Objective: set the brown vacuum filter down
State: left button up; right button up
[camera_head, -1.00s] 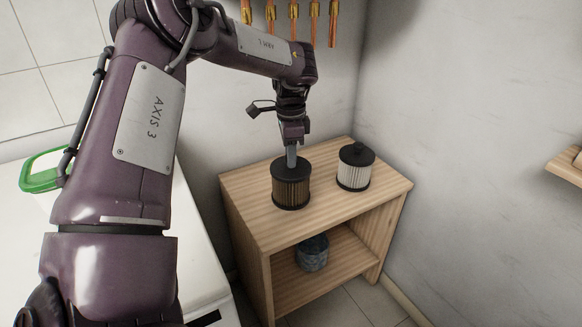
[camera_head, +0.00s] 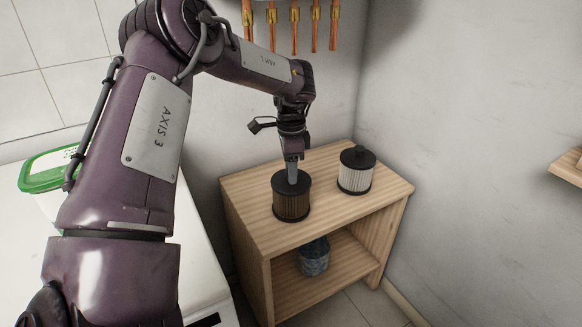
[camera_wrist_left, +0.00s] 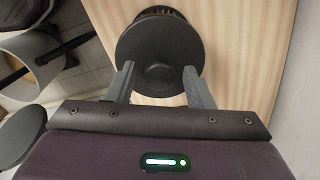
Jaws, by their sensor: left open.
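The brown vacuum filter (camera_head: 291,203), a pleated brown cylinder with black caps, stands upright on the top of the wooden shelf unit (camera_head: 335,221). My left gripper (camera_head: 292,180) is right above it and pointing down. In the left wrist view the open fingers (camera_wrist_left: 161,84) stand apart, on either side of the raised middle of the filter's black top cap (camera_wrist_left: 160,45). Whether either finger touches it I cannot tell. My right gripper is out of view.
A white filter with black caps (camera_head: 356,173) stands to the right on the same top, a small gap away. A bluish jar-like object (camera_head: 313,258) sits on the lower shelf. A green-lidded box (camera_head: 48,170) is at far left. Copper pipes (camera_head: 294,27) hang behind the arm.

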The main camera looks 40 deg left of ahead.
pick_arm(q)
jog(key=shift+r, duration=0.1)
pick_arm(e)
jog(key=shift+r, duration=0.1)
pick_arm(q)
jog(key=shift+r, duration=0.35)
notch_tip(320, 180, up, 4)
jog(key=shift+r+p, duration=0.2)
jog(key=shift+p, duration=0.55)
notch_tip(320, 180, up, 2)
jog(key=shift+r+p, duration=0.25)
jog(key=shift+p, duration=0.05)
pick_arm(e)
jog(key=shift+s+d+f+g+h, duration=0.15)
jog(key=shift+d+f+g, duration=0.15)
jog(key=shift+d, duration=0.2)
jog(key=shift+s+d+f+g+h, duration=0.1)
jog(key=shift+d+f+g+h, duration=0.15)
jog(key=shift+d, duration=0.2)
